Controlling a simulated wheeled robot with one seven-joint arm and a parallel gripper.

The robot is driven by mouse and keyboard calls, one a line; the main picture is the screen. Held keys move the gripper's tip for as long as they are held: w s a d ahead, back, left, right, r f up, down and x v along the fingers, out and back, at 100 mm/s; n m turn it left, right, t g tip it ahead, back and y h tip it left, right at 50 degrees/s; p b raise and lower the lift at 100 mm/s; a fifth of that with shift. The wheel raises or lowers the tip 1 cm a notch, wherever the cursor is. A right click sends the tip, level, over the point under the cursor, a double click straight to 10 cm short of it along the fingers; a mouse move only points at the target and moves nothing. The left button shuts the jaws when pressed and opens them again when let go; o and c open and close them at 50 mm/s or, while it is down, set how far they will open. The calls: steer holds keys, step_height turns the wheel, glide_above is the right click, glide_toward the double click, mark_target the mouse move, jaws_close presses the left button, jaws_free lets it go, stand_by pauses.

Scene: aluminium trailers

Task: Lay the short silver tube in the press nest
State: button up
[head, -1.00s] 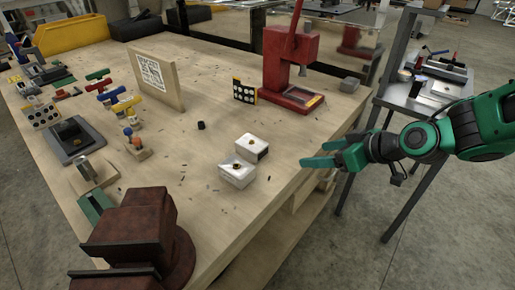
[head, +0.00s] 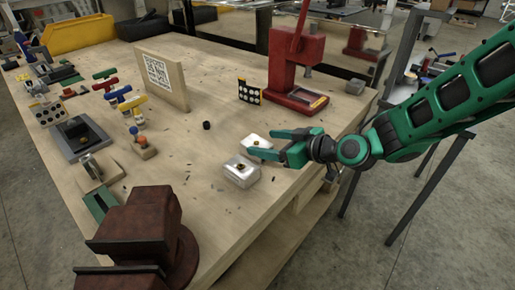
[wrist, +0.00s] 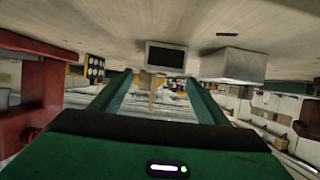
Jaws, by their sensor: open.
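Part of the press shows at the left of the wrist view (wrist: 40,100). The rear block (head: 256,140) is partly behind the fingers. In the wrist view it is beyond my fingertips (wrist: 157,84).
A dotted black plate (head: 249,91) and a panel with a printed code (head: 160,75) stand behind. A dark red vise (head: 140,235) is at the front. The bench middle is mostly clear.

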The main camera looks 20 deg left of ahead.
mark_target(257, 142)
steer(key=x, duration=0.4)
steer(key=shift+a+f, duration=0.25)
steer(key=shift+f, duration=0.05)
steer(key=c, duration=1.3)
steer(key=shift+r, duration=0.1)
